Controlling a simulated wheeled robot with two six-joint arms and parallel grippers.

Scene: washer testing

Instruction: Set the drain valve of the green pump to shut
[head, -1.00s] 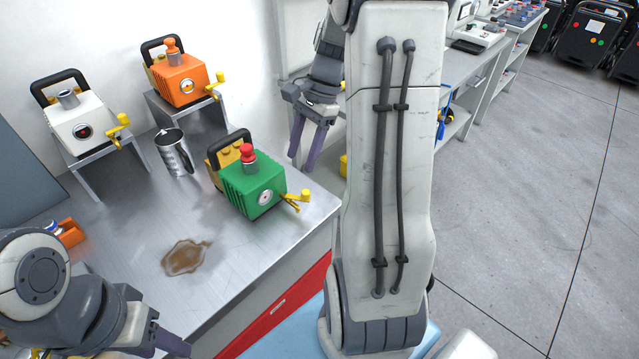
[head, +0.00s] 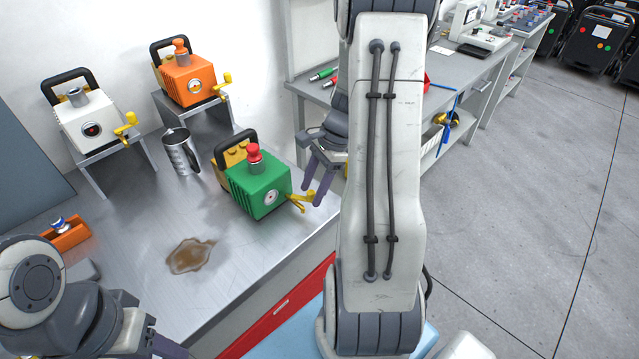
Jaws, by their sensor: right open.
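The green pump (head: 258,186) stands on the steel bench near its right edge, with a red cap on top and a black handle behind. Its yellow drain valve (head: 300,201) sticks out at its lower right side. My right gripper (head: 311,192) is open, its purple fingers pointing down at the yellow valve. The fingertips overlap the valve's handle in the picture; I cannot tell whether they touch it. My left gripper (head: 165,347) is at the lower left, mostly cut off by the picture edge, so its jaws cannot be judged.
A white pump (head: 88,125) and an orange pump (head: 190,82) stand on small metal stands behind. A metal jug (head: 178,153) stands left of the green pump. A brown puddle (head: 188,256) lies on the bench (head: 135,240). An orange tray (head: 68,237) is at the left.

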